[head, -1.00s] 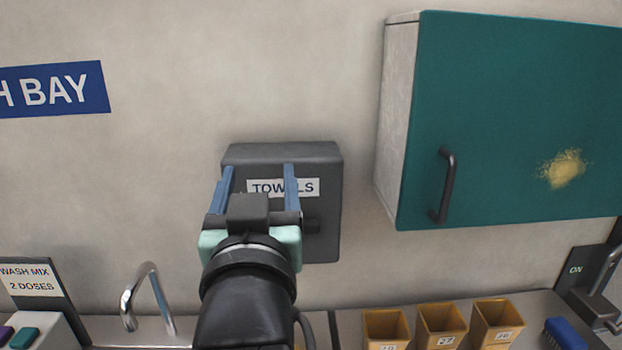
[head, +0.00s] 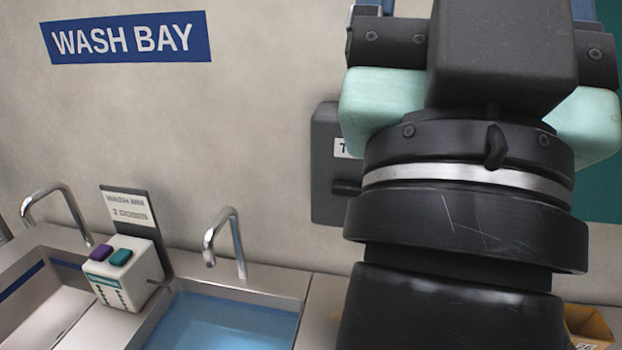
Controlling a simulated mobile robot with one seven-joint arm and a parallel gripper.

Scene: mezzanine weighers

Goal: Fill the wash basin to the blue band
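Two sunken basins show at the lower left. The left basin (head: 62,302) has a dark blue band (head: 22,281) along its inner wall, and its pale inside shows no clear water. A curved chrome tap (head: 62,198) stands behind it. The right basin (head: 262,297) holds blue liquid (head: 225,322), with another chrome tap (head: 233,230) behind it. The front of both basins is cut off. My gripper (head: 480,10) is large in the upper right, well right of the basins. Its blue fingers are set wide apart; their tips are out of frame. I see nothing held.
A white box (head: 125,280) with a purple and a teal button stands between the basins, before a sign reading "2 DOSES" (head: 130,210). A dark towel box (head: 325,180) on the wall is partly behind my arm. An orange-yellow bin (head: 590,325) shows lower right.

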